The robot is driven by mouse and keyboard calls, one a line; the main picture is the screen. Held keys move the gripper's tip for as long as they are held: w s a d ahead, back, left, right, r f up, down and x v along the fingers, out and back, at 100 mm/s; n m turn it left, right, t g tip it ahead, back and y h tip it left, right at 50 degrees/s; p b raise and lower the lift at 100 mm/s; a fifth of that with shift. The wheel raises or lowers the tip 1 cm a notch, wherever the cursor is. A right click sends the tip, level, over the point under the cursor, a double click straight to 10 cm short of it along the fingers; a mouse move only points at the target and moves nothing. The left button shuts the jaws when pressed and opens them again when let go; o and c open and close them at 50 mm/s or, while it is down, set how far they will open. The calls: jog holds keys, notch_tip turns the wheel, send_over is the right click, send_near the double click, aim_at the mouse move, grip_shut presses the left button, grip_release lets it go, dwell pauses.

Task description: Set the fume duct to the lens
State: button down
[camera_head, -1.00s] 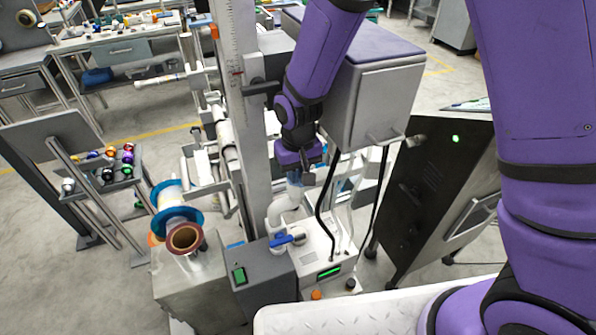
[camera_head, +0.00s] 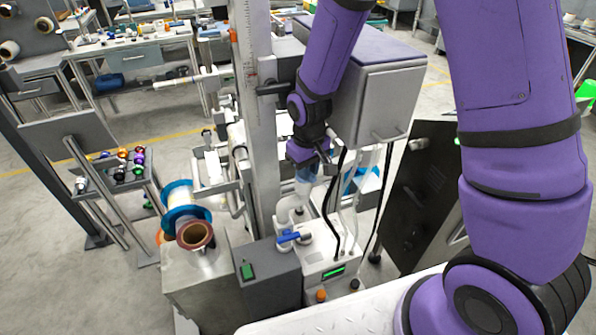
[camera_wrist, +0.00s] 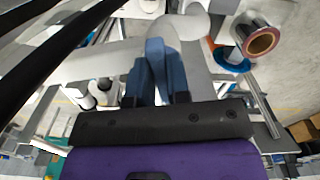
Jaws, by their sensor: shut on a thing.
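The fume duct (camera_head: 288,207) is a pale, bent pipe rising from the white box with a blue lever, in the middle of the head view. My gripper (camera_head: 303,186) is at its upper end, pointing down. In the wrist view the blue-grey fingers (camera_wrist: 158,72) are close together, and the pale curved duct (camera_wrist: 166,27) lies at and beyond their tips. The fingers are shut on it; the exact contact is partly hidden. I cannot make out the lens in either view.
The tall grey column (camera_head: 262,120) stands close left of my gripper, and a large grey housing (camera_head: 375,100) is close right. Black cables (camera_head: 331,205) hang beside it. A copper-coloured reel (camera_head: 195,235) is at lower left. A dark cabinet (camera_head: 425,185) stands right.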

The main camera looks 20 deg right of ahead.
jog(key=c, duration=1.1)
grip_release()
jog(key=shift+r, duration=0.1)
notch_tip(320, 180, up, 11)
jog(key=shift+f, duration=0.15)
